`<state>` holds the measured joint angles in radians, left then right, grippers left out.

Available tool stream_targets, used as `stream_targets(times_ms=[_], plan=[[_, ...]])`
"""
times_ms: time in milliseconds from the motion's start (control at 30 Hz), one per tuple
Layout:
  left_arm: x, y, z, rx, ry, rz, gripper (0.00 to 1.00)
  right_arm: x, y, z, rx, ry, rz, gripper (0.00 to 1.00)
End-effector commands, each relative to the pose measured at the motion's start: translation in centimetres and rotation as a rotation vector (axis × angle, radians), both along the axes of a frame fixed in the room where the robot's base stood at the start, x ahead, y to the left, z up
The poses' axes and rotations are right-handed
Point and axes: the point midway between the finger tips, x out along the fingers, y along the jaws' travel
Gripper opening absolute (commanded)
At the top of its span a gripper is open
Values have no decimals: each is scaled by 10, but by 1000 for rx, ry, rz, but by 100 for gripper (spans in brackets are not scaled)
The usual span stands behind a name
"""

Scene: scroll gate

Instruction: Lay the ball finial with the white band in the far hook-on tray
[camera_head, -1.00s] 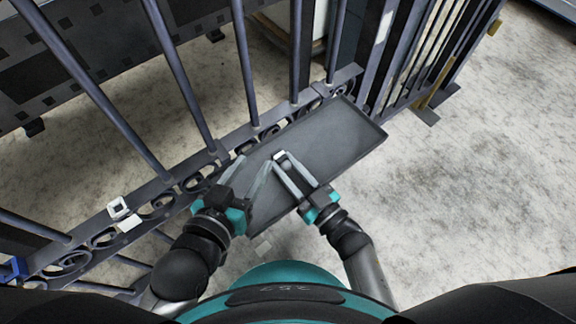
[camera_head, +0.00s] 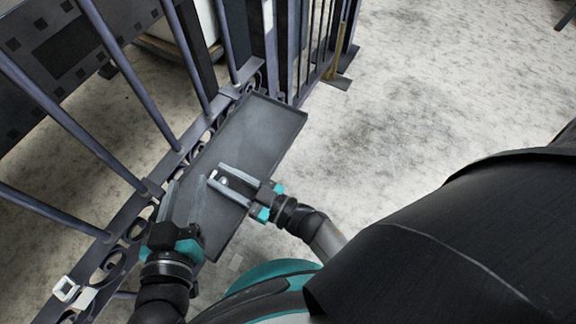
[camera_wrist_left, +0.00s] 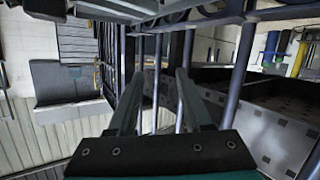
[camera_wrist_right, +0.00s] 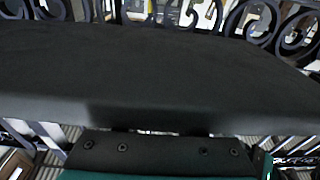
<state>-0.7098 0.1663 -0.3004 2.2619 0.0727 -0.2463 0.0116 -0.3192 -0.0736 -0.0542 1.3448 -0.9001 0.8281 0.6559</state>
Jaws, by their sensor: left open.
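My right gripper (camera_head: 217,175) is over the grey hook-on tray (camera_head: 262,125), its fingers apart around a small pale piece (camera_head: 224,181), which appears to be the ball finial with the white band. The piece is too small to make out its ball and band clearly. In the right wrist view, a dark surface (camera_wrist_right: 160,75) fills the middle and hides the fingers; I cannot tell what it is. My left gripper (camera_head: 185,190) is open and empty near the tray's left edge; its spread fingers also show in the left wrist view (camera_wrist_left: 158,75).
The gate's scrolled lower rail (camera_head: 135,225) and its upright bars (camera_head: 125,85) run along the tray's left side. A white bracket-like piece (camera_head: 65,289) sits on the rail at lower left. The concrete floor (camera_head: 400,90) on the right is clear.

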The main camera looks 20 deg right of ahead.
Motion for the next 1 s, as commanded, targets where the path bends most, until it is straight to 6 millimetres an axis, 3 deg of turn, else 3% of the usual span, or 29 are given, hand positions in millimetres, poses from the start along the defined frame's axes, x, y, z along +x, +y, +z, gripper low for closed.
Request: stream_targets(times_ms=[33,700,1000], plan=[[1,3,-2,18,25,1,50,-24,-17,-36,-62,82,-9,66],[-10,44,-18,221,386,25,50,-101,-74,-24,-27,30,7,66],[-16,54,-19,257,461,34,50,-121,-88,-16,-3,3,12,66]])
